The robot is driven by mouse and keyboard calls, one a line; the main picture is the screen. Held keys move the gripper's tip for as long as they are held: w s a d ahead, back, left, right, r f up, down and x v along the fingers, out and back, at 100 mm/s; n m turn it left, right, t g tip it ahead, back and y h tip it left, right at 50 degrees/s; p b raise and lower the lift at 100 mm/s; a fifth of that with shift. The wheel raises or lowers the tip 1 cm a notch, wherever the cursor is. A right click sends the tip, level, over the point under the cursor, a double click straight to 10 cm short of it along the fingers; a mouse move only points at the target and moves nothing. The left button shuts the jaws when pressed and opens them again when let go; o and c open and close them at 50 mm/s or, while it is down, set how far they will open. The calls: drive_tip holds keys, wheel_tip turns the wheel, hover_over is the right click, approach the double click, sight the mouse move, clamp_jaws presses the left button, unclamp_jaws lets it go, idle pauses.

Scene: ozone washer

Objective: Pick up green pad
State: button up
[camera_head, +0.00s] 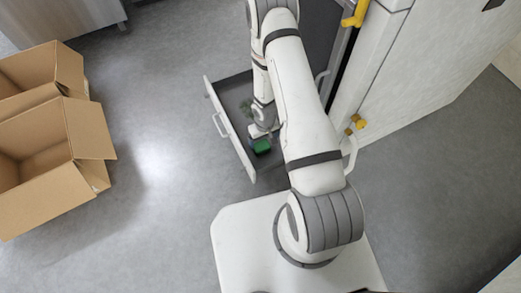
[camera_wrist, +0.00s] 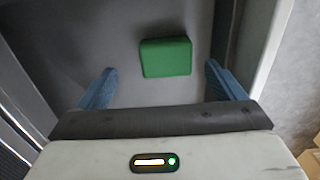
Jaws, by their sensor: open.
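The green pad (camera_wrist: 166,58) lies flat on the grey floor of an open drawer (camera_head: 236,92), close to the drawer's front wall. It also shows in the head view (camera_head: 262,146), partly under the end of my arm. My gripper (camera_wrist: 160,85) is open and empty, with its two blue fingers apart. In the wrist view the pad appears between and slightly beyond the fingertips, nearer the right finger. The fingers do not visibly touch it. In the head view my gripper is inside the drawer's outline, and its fingers are mostly hidden by the arm.
The drawer's white front with its handle (camera_head: 220,126) bounds the space on the left. A white cabinet (camera_head: 385,75) with yellow handles stands at the right. Open cardboard boxes (camera_head: 50,165) sit on the floor at the left. The grey floor between boxes and drawer is clear.

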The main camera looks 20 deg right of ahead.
sight(261, 146)
drive_tip(key=f+b, duration=0.1)
drive_tip(key=f, duration=0.1)
drive_tip(key=f+b, duration=0.1)
drive_tip(key=f, duration=0.1)
drive_tip(key=a+f+b, duration=0.1)
drive_tip(key=f+b, duration=0.1)
drive_tip(key=shift+w+f, duration=0.2)
drive_tip(key=shift+w, duration=0.05)
drive_tip(key=shift+r, duration=0.1)
drive_tip(key=shift+c, duration=0.4)
drive_tip(key=c, duration=1)
drive_tip(key=shift+r, duration=0.15)
wheel_tip(261, 146, up, 10)
drive_tip(key=p, duration=1)
